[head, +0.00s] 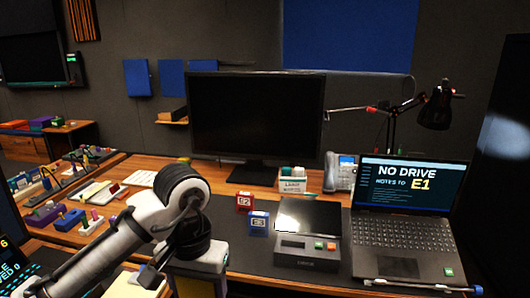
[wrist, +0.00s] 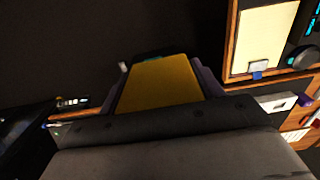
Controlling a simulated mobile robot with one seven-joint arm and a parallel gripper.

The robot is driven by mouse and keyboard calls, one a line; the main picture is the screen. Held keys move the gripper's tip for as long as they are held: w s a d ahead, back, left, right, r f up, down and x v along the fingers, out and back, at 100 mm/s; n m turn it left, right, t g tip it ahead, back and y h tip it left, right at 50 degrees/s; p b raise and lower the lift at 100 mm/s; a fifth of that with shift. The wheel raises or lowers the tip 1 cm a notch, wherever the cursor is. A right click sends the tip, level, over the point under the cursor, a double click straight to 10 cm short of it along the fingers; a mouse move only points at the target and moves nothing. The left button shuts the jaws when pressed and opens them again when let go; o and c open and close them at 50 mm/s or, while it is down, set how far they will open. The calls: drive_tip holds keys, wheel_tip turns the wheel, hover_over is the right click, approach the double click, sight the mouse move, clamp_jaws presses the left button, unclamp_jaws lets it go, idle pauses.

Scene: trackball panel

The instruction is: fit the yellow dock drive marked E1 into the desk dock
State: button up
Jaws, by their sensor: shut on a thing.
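My gripper (wrist: 160,68) is shut on a yellow block (wrist: 158,86), which fills the middle of the wrist view between the two fingers. The block looks like the yellow dock drive, but no E1 mark is legible on it. A dark grey box with a green and a red button, seemingly the desk dock (head: 292,258), sits on the desk left of the laptop.
A red block (head: 244,202) and a blue block (head: 259,223) stand just left of the dock. The laptop (head: 405,230) reads "NO DRIVE" and "NOTES TO E1". A monitor (head: 255,115), phone (head: 341,175) and lamp (head: 437,107) stand behind. Small items crowd the left desk.

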drive_tip(key=shift+s, duration=0.25)
drive_tip(key=w+d+f+n, duration=0.1)
drive_tip(key=w+f, duration=0.5)
drive_tip(key=f, duration=0.6)
drive_tip(key=w+d+f+n, duration=0.15)
drive_tip(key=w+f, duration=0.35)
drive_tip(key=f, duration=0.6)
drive_tip(key=s+d+f, duration=0.1)
drive_tip(key=d+f, duration=0.3)
drive_tip(key=f, duration=0.8)
drive_tip(key=s+d+f, duration=0.1)
drive_tip(key=d+f, duration=0.4)
drive_tip(key=f, duration=0.8)
drive_tip(key=shift+d+f, duration=0.2)
drive_tip(key=shift+f, duration=0.05)
drive_tip(key=shift+d+m, duration=0.15)
drive_tip(key=shift+m, duration=0.1)
